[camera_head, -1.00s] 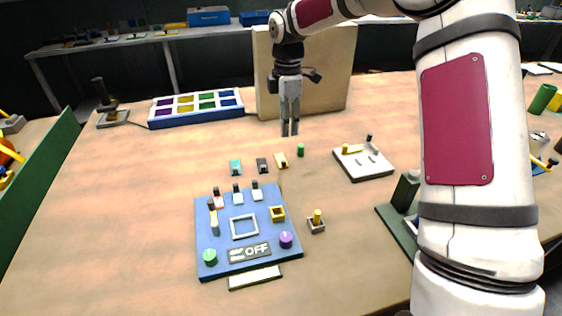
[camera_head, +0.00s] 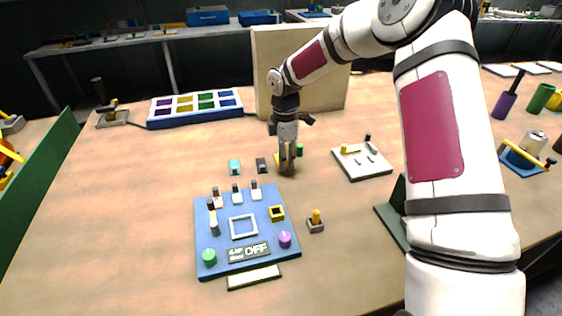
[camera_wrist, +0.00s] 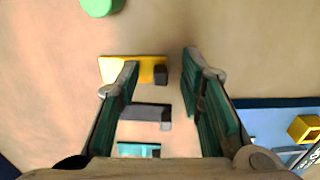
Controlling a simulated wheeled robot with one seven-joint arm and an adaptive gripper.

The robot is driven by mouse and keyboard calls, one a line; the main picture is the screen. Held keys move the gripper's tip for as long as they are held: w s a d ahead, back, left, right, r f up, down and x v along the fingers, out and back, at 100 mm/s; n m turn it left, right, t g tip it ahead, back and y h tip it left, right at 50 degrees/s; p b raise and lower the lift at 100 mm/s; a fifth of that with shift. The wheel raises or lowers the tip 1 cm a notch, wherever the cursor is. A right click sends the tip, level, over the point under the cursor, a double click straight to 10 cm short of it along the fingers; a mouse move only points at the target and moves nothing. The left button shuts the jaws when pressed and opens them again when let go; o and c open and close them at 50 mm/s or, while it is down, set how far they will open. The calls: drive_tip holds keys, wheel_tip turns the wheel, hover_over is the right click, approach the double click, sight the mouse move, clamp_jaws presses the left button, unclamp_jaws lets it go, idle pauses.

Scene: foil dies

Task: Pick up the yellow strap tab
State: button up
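The yellow strap tab (camera_wrist: 115,70) lies flat on the table, with a dark block at its right end in the wrist view. I cannot tell how far the fingertips are above the table.
A dark grey tab (camera_wrist: 143,112) and a teal tab (camera_wrist: 138,149) lie alongside the yellow one. A green cylinder (camera_wrist: 102,6) stands close by. A blue panel (camera_head: 213,262) is in front, and a white board (camera_head: 362,170) is to the right. The table left of the tabs is clear.

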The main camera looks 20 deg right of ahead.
clamp_jaws()
drive_tip(key=shift+r, duration=0.1)
